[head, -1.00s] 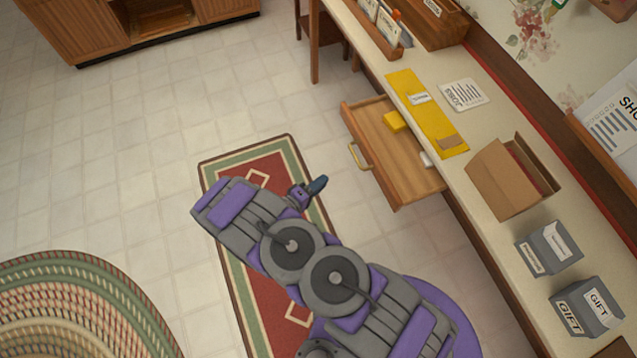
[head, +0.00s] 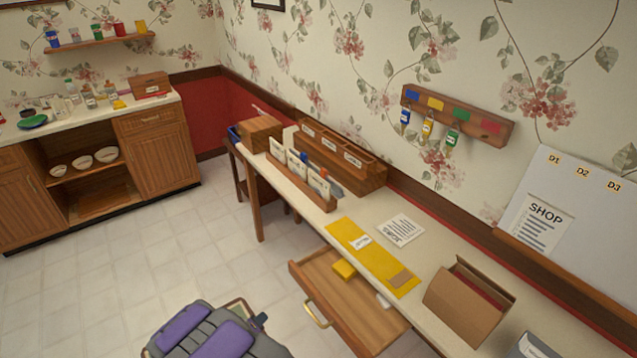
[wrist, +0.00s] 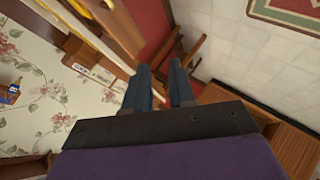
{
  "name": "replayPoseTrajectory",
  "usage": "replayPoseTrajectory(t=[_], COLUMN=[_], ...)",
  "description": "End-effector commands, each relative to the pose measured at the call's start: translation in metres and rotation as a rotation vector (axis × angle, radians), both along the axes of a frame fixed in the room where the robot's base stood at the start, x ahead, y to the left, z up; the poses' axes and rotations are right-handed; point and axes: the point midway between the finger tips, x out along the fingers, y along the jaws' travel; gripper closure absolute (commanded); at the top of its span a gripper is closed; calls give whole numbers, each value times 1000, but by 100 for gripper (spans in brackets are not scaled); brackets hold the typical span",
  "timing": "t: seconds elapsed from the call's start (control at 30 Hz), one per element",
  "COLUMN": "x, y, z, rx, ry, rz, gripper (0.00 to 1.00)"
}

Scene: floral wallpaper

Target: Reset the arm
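My arm (head: 210,335) is purple and grey and shows at the bottom edge of the head view, over the floor to the left of the open drawer. Most of it is cut off by the frame. In the wrist view, my gripper (wrist: 160,75) has two dark blue fingers with a gap between them. I see nothing held in the gap. The gripper is apart from the desk and drawer.
The desk (head: 440,255) runs along the right, with an open wooden drawer (head: 345,305) jutting out. On it are a yellow mat (head: 365,250), a cardboard box (head: 465,305) and wooden organizers (head: 335,160). A cabinet (head: 160,155) stands at the back left. The tiled floor (head: 150,245) between is clear.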

Motion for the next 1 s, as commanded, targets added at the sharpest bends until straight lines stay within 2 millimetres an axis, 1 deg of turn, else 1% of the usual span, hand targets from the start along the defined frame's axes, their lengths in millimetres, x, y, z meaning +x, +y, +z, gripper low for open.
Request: replayPoseTrajectory(t=[0.03, 0.17, 0.2, 0.27, 0.33, 0.43, 0.57, 0.6, 0.67, 0.77, 0.87, 1.0], x=[10, 23, 26, 30, 33, 33, 25, 23, 17, 3, -15, -45], y=[5, 15, 18, 20, 22, 19, 10, 5, -2, -19, -38, -70], z=[15, 44, 55, 71, 92, 120, 156, 167, 184, 209, 233, 263], rx=[68, 228, 272, 339, 412, 501, 601, 625, 660, 706, 739, 763], ry=[15, 84, 102, 134, 170, 224, 302, 322, 357, 418, 481, 563], rz=[-2, 7, 10, 15, 21, 27, 31, 31, 31, 25, 13, -20], gripper=[76, 76, 76, 76, 76, 76, 76, 76, 76, 76, 76, 76])
